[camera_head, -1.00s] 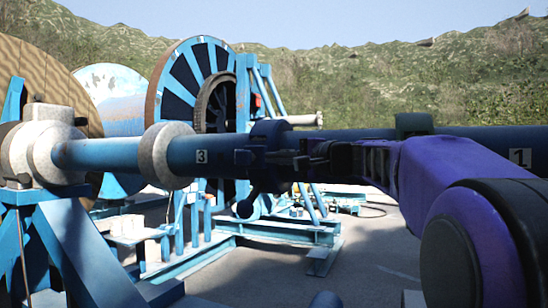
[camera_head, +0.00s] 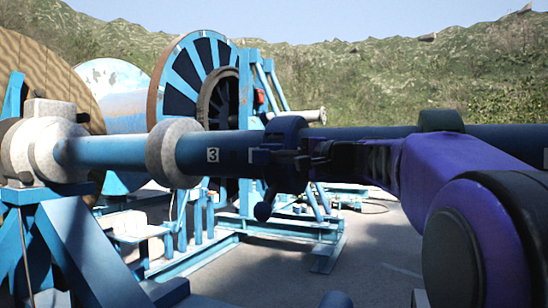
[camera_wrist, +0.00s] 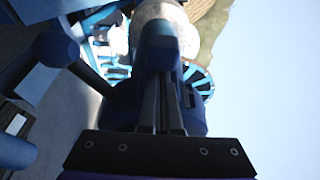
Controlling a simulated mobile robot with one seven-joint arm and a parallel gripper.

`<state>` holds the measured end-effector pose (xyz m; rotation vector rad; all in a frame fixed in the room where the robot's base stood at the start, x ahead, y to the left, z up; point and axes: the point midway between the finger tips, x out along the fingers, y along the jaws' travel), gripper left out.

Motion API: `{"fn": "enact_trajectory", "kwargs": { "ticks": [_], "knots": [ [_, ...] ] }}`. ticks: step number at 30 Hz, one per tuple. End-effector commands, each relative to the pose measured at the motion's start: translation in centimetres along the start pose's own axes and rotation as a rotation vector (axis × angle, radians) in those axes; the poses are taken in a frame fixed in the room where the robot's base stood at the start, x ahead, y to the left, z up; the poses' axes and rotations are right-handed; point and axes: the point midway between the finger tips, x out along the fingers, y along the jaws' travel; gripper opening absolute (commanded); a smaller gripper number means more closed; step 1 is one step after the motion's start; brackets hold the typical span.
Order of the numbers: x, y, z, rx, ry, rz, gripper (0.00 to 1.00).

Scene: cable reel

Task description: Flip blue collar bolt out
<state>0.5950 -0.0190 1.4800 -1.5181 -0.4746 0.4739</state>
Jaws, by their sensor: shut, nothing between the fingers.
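The blue collar (camera_head: 287,128) sits around the long blue shaft (camera_head: 232,152), right of the white number 3. Its bolt (camera_head: 264,208) hangs down from the collar, ending in a dark round knob. In the wrist view the bolt's knob (camera_wrist: 57,48) shows at upper left, its rod slanting toward the collar (camera_wrist: 195,118). My gripper (camera_head: 282,158) is in front of the collar at shaft height, fingers pointing left. It is shut and empty. In the wrist view its fingers (camera_wrist: 161,85) lie together over the collar, right of the bolt. I cannot tell whether they touch it.
A pale flange (camera_head: 173,152) and a pale bearing block (camera_head: 40,145) on a blue stand are on the shaft's left. A large blue reel (camera_head: 190,75) and frame stand behind. A darker clamp (camera_head: 440,121) sits on the shaft at right. Open ground shows below the shaft.

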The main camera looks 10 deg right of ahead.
Motion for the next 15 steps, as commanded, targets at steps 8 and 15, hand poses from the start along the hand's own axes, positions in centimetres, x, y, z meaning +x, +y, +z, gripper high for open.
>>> {"fn": "enact_trajectory", "kwargs": {
  "ticks": [8,15],
  "knots": [
    [-0.5,0.4,1.7,-0.004,-0.002,0.000,0.00],
    [-1.2,0.1,3.5,-0.001,-0.002,0.000,0.00]
  ]
}}
